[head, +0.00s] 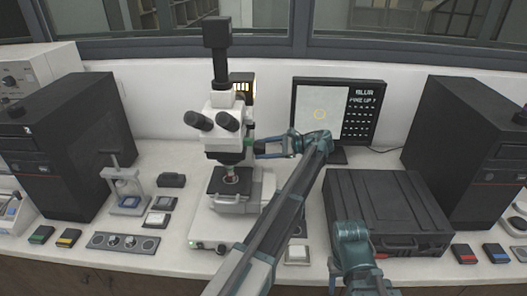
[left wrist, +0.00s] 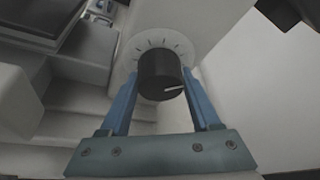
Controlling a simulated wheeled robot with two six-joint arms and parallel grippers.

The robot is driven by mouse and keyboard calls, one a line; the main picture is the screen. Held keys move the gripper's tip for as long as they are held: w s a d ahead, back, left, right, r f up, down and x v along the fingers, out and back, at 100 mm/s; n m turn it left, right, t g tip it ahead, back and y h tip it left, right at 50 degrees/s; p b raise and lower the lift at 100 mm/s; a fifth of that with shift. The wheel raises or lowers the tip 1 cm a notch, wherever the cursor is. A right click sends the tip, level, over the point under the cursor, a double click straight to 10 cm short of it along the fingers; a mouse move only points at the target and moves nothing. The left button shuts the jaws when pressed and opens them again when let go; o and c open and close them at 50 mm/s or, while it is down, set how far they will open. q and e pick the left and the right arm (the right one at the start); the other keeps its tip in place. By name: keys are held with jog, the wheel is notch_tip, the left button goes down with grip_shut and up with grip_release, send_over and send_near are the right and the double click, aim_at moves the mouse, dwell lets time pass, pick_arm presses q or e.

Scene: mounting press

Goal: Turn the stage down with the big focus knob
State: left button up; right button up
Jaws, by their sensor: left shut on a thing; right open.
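The white microscope (head: 222,120) stands left of centre in the head view, with its dark stage (head: 230,180) below the objective and a small sample on it. The black focus knob (left wrist: 160,74) has a white pointer line directed to the right and tick marks on the pale collar behind it. My left gripper (head: 256,148) reaches the microscope's right side. In the left wrist view its two blue fingers (left wrist: 160,92) are shut on the knob, one on each side. Part of my right arm shows low in the head view; its fingers are not visible.
A monitor (head: 335,110) behind my left arm shows a yellow circle and text with "BLUR". A black case (head: 385,205) lies to the right. A small press (head: 125,190) and a knob panel (head: 122,242) stand left of the microscope. Dark computer towers (head: 70,140) flank the bench.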

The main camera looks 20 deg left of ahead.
pick_arm(q)
jog(key=shift+n+t+b, duration=0.3)
jog(key=shift+n+t, duration=0.1)
jog(key=shift+n, duration=0.1)
dwell(0.3)
jog(key=o, duration=1.4)
jog(key=shift+c, duration=0.2)
jog(key=p+v, duration=0.3)
jog(key=v, duration=1)
jog(key=shift+d+p, duration=0.4)
jog(key=shift+d, duration=0.05)
jog(key=shift+f, duration=0.1)
